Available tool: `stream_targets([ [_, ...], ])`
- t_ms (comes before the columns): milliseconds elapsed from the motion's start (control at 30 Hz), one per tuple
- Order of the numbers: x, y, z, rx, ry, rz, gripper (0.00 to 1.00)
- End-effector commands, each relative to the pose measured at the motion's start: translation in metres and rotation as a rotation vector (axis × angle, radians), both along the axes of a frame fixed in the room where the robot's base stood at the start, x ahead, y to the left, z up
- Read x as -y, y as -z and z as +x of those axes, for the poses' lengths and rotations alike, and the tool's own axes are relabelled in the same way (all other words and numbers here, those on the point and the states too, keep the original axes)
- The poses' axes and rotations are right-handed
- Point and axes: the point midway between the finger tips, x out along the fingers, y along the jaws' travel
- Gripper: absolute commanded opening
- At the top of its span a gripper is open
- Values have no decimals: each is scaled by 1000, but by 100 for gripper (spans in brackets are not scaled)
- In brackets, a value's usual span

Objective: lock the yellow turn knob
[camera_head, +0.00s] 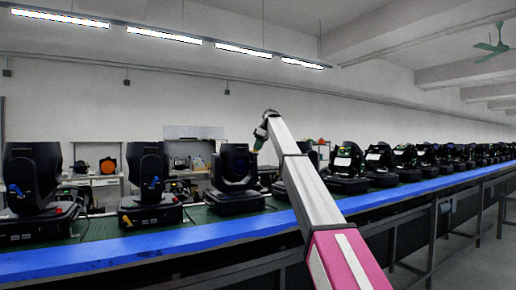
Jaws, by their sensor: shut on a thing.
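A black moving-head light (236,165) stands on the line near the middle of the picture. My gripper (258,147) is small and far off, by the upper right of this light's head. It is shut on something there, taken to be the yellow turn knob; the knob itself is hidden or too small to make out. My arm, in front, covers part of what lies right of the light.
A green conveyor (100,228) with a blue front rail (150,243) carries several black lights. Two at the left (33,177) (149,175) show blue parts. A long row (348,165) recedes to the right. Free floor shows at the lower right.

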Motion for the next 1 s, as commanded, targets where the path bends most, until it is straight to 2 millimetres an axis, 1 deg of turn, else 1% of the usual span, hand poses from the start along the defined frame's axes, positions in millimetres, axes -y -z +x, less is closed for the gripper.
stream_targets([
  [200,0,-1,3,-1,-121,0,0],
  [400,0,0,3,0,-181,0,0],
  [933,0,0,3,0,-204,-1,0],
  [1000,0,0,3,0,-204,-1,26],
])
